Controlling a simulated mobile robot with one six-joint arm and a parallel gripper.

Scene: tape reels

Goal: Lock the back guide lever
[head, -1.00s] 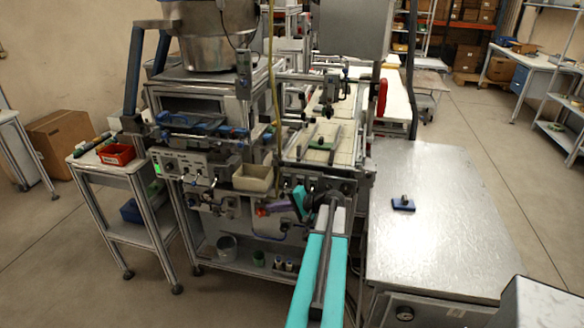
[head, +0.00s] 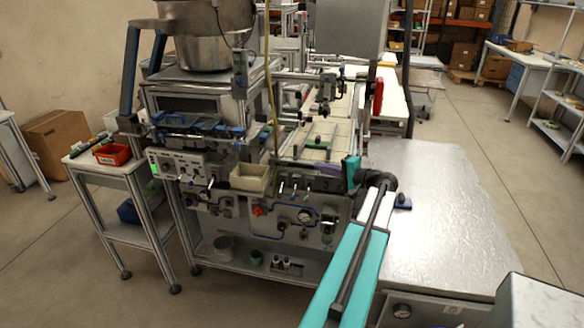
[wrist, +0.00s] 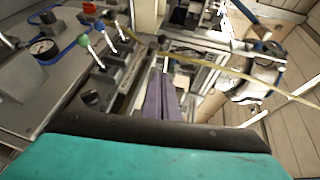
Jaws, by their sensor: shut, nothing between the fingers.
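My gripper (head: 326,171) is at the near end of the conveyor, fingers pointing left in the head view. In the wrist view its purple fingers (wrist: 161,98) are together and empty, over a metal rail. I cannot tell which lever is the back guide lever, or whether any is locked. The conveyor (head: 322,128) carries a green part (head: 318,144) between guide rails.
A gauge (wrist: 44,47) and blue tubing are beside the levers in the wrist view. A cream bin (head: 249,177) is left of the conveyor. A yellow hose (head: 269,100) hangs over the machine.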

